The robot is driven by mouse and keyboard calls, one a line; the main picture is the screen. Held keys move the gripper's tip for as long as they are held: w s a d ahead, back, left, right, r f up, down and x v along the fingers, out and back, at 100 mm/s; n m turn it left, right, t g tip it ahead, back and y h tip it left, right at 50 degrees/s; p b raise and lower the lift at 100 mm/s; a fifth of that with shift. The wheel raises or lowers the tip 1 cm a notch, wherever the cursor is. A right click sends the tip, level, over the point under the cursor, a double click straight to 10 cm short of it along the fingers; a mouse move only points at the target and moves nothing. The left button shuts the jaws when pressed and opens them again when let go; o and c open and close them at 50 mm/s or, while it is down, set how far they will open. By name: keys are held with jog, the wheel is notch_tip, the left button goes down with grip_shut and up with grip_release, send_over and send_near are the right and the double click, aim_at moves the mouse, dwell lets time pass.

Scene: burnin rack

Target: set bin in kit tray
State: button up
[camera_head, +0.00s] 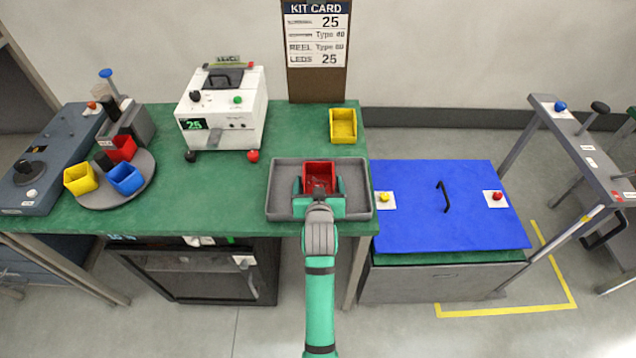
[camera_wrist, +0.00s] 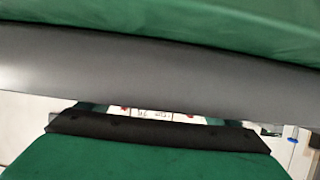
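The grey kit tray (camera_head: 281,205) lies at the front right of the green-topped table. A red bin (camera_head: 320,174) shows over the middle of the tray, upright, with its open top facing up. My green gripper (camera_head: 319,186) comes in from the front, with a finger close against the bin's left and right sides; it looks shut on the bin. The gripper hides the bin's front and base, so I cannot tell whether it touches the tray floor. The wrist view shows mostly green and grey surfaces close up, and no red bin is clear there.
A yellow bin (camera_head: 342,125) stands behind the tray. A white tester (camera_head: 222,112) is to the left, then a round turntable (camera_head: 101,199) with yellow, red and blue bins. A blue-lidded chest (camera_head: 450,220) stands right of the table. A kit card (camera_head: 316,40) stands behind.

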jog(key=shift+s+r, duration=0.1)
jog(key=shift+r, duration=0.1)
jog(key=v, duration=1.2)
dwell(0.4)
